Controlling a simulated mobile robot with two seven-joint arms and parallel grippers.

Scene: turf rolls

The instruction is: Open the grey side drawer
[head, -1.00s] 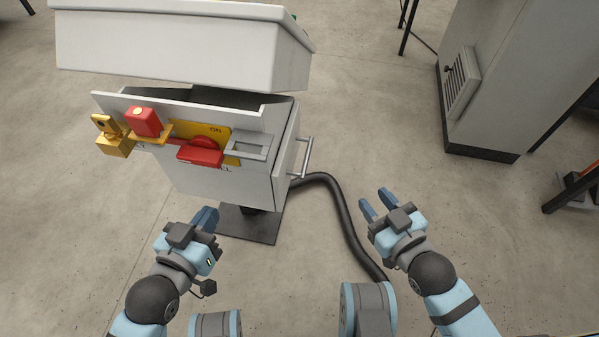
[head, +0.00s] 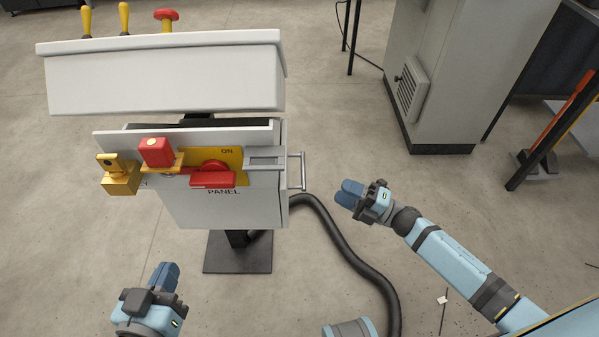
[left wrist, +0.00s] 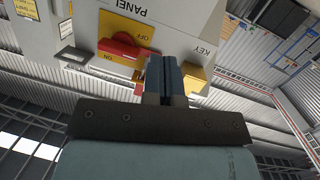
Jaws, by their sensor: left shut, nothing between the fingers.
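The grey side drawer (head: 284,178) is on the right side of the white panel box (head: 215,205), seen almost edge-on. It looks shut. Its metal bar handle (head: 298,171) sticks out to the right. My right gripper (head: 346,192) is to the right of the handle and a little lower in the picture, apart from it, with its fingers pointing left toward it. I cannot tell whether its fingers are parted. My left gripper (head: 168,272) is shut and empty, below and in front of the box. Its fingers (left wrist: 165,75) show in the left wrist view, before the panel.
The box front carries a red switch handle (head: 212,180), a brass key part (head: 118,175), and a red padlock-like block (head: 156,152). A white hood (head: 165,80) with levers is above. A black hose (head: 345,245) runs on the floor below my right gripper. A grey cabinet (head: 455,75) stands behind right.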

